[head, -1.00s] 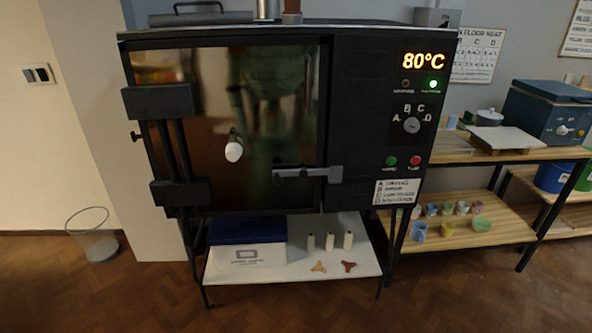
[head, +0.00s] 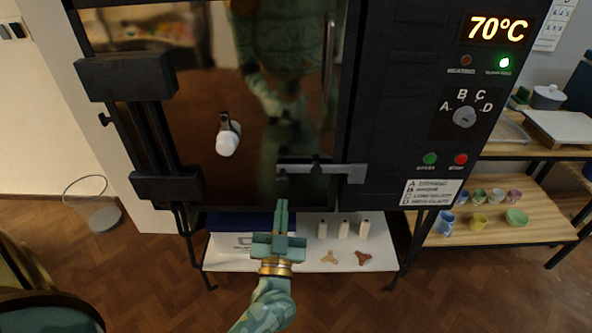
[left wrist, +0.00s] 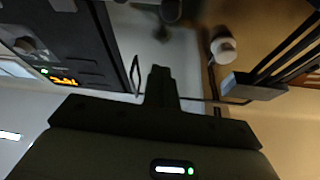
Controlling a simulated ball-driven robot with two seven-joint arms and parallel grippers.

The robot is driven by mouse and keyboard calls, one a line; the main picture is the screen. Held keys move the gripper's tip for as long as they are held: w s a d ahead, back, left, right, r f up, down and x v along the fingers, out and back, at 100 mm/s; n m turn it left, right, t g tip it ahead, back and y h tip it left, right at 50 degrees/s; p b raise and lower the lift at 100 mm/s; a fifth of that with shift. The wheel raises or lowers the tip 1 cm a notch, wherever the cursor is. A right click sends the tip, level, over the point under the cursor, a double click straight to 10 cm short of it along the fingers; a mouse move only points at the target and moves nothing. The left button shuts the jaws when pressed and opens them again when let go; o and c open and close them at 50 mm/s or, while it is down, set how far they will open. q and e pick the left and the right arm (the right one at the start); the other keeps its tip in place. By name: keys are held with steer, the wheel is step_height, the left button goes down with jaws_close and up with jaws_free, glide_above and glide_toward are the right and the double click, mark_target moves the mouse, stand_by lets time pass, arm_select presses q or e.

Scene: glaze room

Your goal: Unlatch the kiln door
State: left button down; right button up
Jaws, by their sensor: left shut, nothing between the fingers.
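The kiln door (head: 250,110) is a dark glossy panel in a black frame and looks shut. My right gripper is not in view.
A white knob (head: 228,143) sticks out of the door. The display (head: 497,29) reads 70°C above a dial and buttons. Below, a white shelf (head: 310,262) holds a box, several pale posts and two small stilts. A wooden rack (head: 545,215) with cups stands right. A wire bin (head: 103,217) stands left.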

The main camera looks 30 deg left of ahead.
arm_select(q)
step_height(320, 180, up, 4)
glide_above(282, 182)
steer(key=s+d, duration=0.2)
steer(key=shift+w+a+f+b, duration=0.15)
steer(key=shift+w+f+b, duration=0.1)
steer(key=shift+f+b, duration=0.35)
steer(key=shift+w+a+f+b, duration=0.15)
steer(key=shift+w+f+b, duration=0.05)
steer(key=shift+f+b, duration=0.35)
steer(key=shift+a+f+b, duration=0.15)
steer(key=shift+f+b, duration=0.15)
steer(key=shift+f, duration=0.45)
steer(key=shift+s+a, duration=0.1)
